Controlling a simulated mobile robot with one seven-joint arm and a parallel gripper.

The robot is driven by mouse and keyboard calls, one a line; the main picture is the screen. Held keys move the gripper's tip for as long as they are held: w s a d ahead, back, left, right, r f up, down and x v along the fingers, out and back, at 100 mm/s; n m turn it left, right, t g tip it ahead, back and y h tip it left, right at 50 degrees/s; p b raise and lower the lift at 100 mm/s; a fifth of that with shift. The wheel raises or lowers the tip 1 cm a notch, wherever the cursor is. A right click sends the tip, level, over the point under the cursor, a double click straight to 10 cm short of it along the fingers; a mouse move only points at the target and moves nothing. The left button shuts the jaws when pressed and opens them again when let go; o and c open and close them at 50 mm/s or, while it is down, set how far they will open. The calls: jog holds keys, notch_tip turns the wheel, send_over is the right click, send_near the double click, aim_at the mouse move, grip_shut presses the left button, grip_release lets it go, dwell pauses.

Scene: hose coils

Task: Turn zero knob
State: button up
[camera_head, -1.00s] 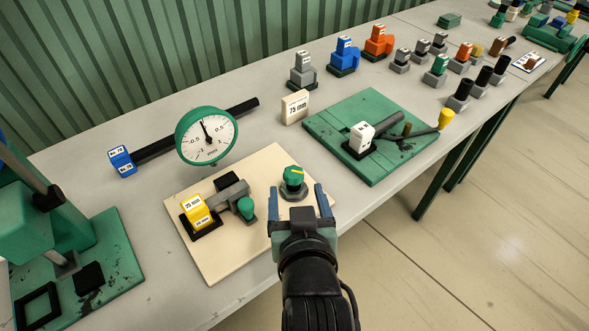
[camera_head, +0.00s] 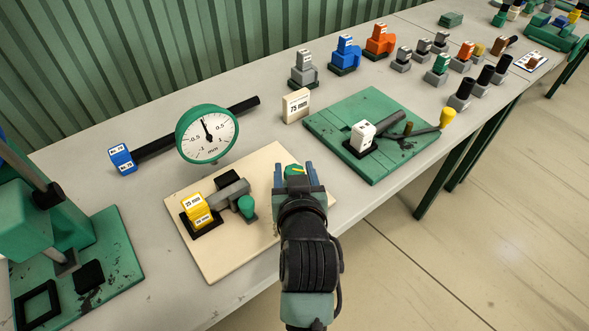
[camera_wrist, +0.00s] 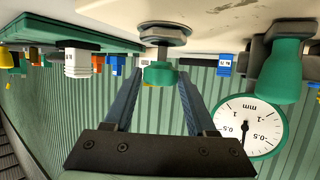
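The green zero knob (camera_head: 293,170) with a yellow mark on top sits at the right of the cream board (camera_head: 230,265), partly hidden by my gripper. In the wrist view, which is upside down, the green knob (camera_wrist: 160,74) shows between the fingers below a grey nut-like base. My gripper (camera_head: 293,168) is open, one finger on each side of the knob, with gaps visible in the wrist view (camera_wrist: 158,78). The round dial gauge (camera_head: 207,134) in mm has its needle near the top, slightly left; the dial also shows in the wrist view (camera_wrist: 250,127).
A green plate (camera_head: 340,165) with a white block lies to the right. The table's front edge runs beneath my arm.

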grip_shut()
jog(key=shift+d, duration=0.1)
jog(key=shift+n+y+p, duration=0.35)
jog(key=shift+n+y, duration=0.55)
jog(key=shift+y, duration=0.1)
jog(key=shift+o, duration=2)
grip_release()
jog(key=shift+s, duration=0.1)
